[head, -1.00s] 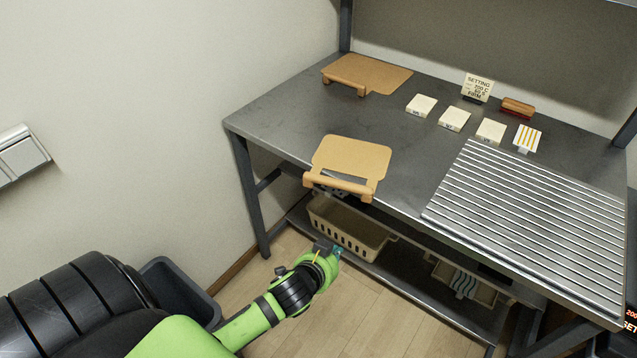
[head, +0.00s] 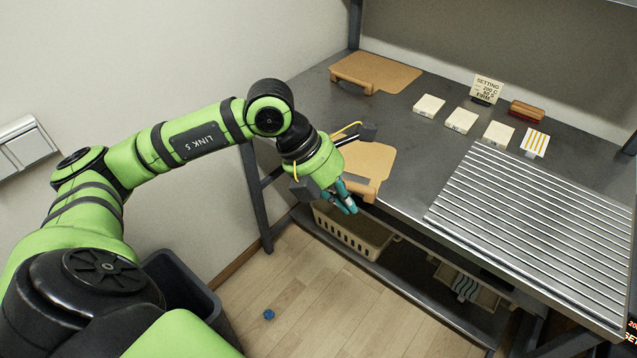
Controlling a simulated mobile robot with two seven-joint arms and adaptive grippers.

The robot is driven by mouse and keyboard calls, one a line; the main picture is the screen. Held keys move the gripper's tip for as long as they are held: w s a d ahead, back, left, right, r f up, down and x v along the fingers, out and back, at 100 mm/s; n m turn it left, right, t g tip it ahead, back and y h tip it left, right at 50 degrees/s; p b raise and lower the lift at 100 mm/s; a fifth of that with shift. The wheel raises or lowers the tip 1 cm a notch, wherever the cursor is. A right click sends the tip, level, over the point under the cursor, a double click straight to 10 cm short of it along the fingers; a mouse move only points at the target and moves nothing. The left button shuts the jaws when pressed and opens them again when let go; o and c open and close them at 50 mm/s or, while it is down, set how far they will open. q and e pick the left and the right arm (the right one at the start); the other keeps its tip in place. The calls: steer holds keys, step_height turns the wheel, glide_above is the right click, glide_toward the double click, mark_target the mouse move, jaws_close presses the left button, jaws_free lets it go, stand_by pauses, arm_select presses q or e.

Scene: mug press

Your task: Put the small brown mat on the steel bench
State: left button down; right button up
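The small brown mat (head: 372,160) lies at the front edge of the steel bench (head: 414,150), with its raised handle bar at the front edge. Part of the mat and the left of its handle are hidden behind my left gripper and wrist. My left gripper (head: 346,198) points down at the left front of the mat's handle, its teal fingertips close to it. I cannot tell whether the fingers touch the handle or how far apart they are. My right gripper is not in view.
A larger brown mat (head: 376,73) with a handle lies at the back left of the bench. Several pale blocks (head: 461,120), a setting card (head: 487,89) and a ribbed metal plate (head: 530,230) are to the right. A beige basket (head: 352,236) sits on the lower shelf.

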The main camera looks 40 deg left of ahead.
arm_select(q)
steer(key=a+r+n+y, duration=0.1)
steer(key=a+y, duration=0.4)
steer(key=a, duration=0.6)
steer(key=w+f+p, duration=0.2)
steer(key=w+f, duration=0.5)
steer(key=f, duration=0.2)
steer(key=shift+d+p, duration=0.35)
steer(key=shift+f, duration=0.15)
